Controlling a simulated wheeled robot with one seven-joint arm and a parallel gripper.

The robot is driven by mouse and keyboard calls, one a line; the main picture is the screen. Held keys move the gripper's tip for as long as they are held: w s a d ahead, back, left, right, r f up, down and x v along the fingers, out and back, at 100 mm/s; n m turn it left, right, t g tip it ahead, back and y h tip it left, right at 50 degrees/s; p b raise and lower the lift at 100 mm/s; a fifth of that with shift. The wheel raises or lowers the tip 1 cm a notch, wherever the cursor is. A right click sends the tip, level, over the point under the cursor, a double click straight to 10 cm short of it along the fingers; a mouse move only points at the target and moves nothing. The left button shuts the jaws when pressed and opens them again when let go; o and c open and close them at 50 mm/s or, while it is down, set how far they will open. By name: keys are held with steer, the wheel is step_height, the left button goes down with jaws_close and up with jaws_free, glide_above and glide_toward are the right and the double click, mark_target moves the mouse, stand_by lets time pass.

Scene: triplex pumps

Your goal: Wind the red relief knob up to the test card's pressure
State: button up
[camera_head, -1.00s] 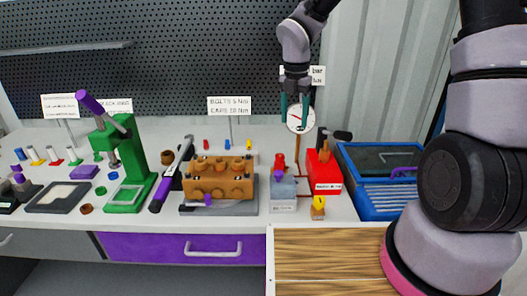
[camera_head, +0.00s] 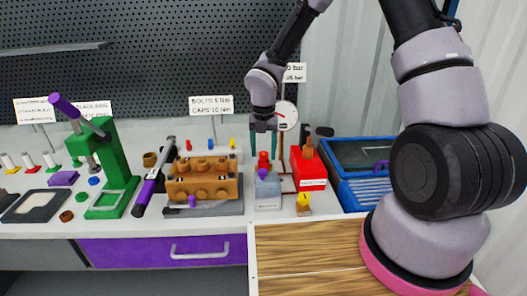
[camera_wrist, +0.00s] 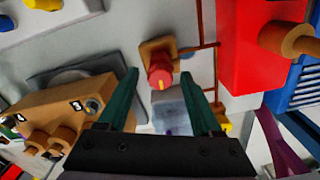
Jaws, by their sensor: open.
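The red relief knob (camera_head: 263,163) stands on a small tan base behind a grey block (camera_head: 268,188). In the wrist view the knob (camera_wrist: 160,72) has a yellow mark on its face. My gripper (camera_head: 263,154) is open and points down over the knob, with one green finger on each side of it. In the wrist view the knob lies between the fingertips (camera_wrist: 159,76), and I see no contact. The round white pressure gauge (camera_head: 287,115) is partly behind my wrist. A card with "bar" on it (camera_head: 295,72) is partly covered by my arm; its full figure cannot be read.
A red box (camera_head: 309,170) stands close right of the knob, and a brown pump block (camera_head: 203,178) stands to the left. A yellow-topped fitting (camera_head: 303,203) is in front. A blue tray (camera_head: 360,190) lies farther right. A thin pipe runs beside the knob.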

steer(key=shift+f, duration=0.1)
jaws_close()
stand_by(0.3)
